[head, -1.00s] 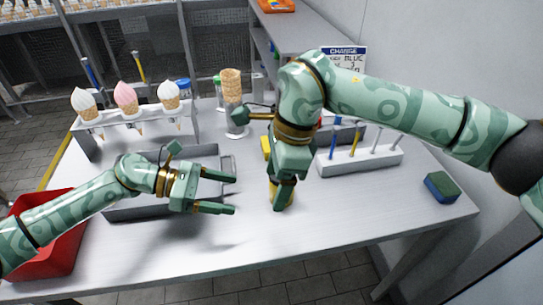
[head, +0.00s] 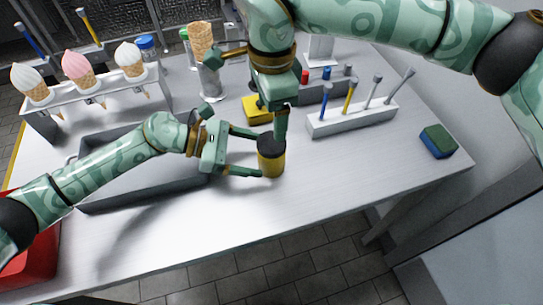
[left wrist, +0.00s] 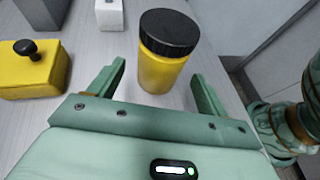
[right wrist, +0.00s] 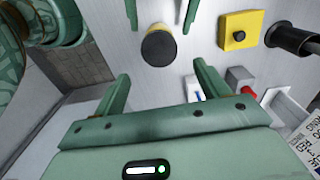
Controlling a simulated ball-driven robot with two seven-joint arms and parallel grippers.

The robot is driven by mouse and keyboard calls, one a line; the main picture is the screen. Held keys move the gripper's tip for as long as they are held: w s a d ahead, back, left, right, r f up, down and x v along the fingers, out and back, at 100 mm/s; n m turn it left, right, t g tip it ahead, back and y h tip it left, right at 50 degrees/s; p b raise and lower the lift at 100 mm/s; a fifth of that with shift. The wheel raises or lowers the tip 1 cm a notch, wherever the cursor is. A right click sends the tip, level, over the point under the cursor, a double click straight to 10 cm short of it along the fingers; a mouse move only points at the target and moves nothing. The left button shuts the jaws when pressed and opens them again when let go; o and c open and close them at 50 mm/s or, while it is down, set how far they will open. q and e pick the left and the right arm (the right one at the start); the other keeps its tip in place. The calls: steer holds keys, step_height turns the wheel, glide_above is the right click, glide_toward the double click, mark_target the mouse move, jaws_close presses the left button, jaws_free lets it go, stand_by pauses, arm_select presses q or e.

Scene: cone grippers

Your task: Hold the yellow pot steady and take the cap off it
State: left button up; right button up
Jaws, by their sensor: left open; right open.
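The yellow pot (head: 271,162) stands upright on the table with its black cap (head: 271,143) on top. My left gripper (head: 258,157) is open, and its fingers reach toward the pot from the left. In the left wrist view the pot (left wrist: 162,72) stands just beyond and between the open fingers. My right gripper (right wrist: 162,80) is open and points down above the pot. In the right wrist view the cap (right wrist: 158,48) shows from above, beyond the fingertips and apart from them. In the head view the right gripper partly covers the space behind the cap.
A yellow box with a black knob (right wrist: 239,30) is close behind the pot. A white rack (head: 352,117) of several tools stands to the right, a grey tray (head: 150,185) to the left. A sponge (head: 438,141) lies far right. The table front is clear.

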mark_target(270, 157)
arm_select(q)
steer(key=x, duration=0.4)
steer(key=shift+d+f, duration=0.15)
steer(key=shift+d, duration=0.25)
steer(key=shift+c, duration=0.3)
